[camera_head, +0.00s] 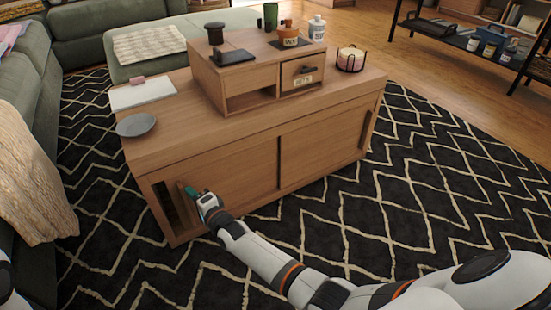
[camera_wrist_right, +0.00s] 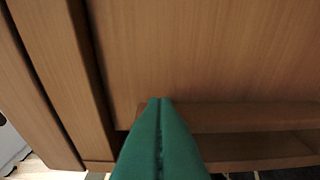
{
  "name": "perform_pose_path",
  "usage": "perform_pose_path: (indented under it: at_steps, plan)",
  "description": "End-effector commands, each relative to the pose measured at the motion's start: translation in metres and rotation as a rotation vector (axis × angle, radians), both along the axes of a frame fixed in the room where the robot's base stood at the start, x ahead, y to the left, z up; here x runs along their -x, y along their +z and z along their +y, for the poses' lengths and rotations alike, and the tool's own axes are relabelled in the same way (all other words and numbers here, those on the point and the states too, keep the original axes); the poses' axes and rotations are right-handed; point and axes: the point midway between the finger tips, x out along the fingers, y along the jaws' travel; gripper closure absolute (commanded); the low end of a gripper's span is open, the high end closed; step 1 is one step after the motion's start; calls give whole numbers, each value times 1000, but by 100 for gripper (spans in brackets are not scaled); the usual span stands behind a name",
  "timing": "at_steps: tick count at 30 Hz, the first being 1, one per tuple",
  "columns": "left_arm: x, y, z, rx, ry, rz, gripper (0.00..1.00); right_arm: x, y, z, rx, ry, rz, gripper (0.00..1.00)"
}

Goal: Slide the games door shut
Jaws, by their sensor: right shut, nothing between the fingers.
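The low wooden cabinet (camera_head: 215,150) has two sliding door panels on its front, the left door (camera_head: 240,180) and the right door (camera_head: 322,145). I see no readable label naming the games door. A narrow dark opening (camera_head: 164,204) shows at the front's left end, beside the left door. My right gripper (camera_head: 192,192) is at that door's left end, its green fingers shut and empty. In the right wrist view the fingers (camera_wrist_right: 160,105) are pressed together before a wood panel (camera_wrist_right: 200,50), with an upright wood strip on the left. I cannot tell whether they touch. My left gripper is out of view.
A small drawer unit (camera_head: 237,80) stands on the cabinet top with a pot, a jar and other items. A grey plate (camera_head: 136,125) and a white board (camera_head: 142,92) lie at the top's left. Green sofa sections (camera_head: 25,85) stand at left and back. The patterned rug in front is clear.

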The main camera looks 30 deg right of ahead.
Motion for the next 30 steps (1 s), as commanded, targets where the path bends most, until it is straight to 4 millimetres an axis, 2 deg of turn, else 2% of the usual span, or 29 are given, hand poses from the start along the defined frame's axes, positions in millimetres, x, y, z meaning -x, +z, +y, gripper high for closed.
perform_pose_path:
  at_steps: [3, 9, 30]
  plan:
    - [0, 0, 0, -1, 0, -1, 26, 0, 0, 20, -4, 1, 0, 100]
    - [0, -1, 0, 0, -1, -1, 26, 1, 1, 36, 0, 1, -1, 100]
    - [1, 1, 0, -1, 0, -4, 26, 2, 0, 43, 0, 6, 1, 100]
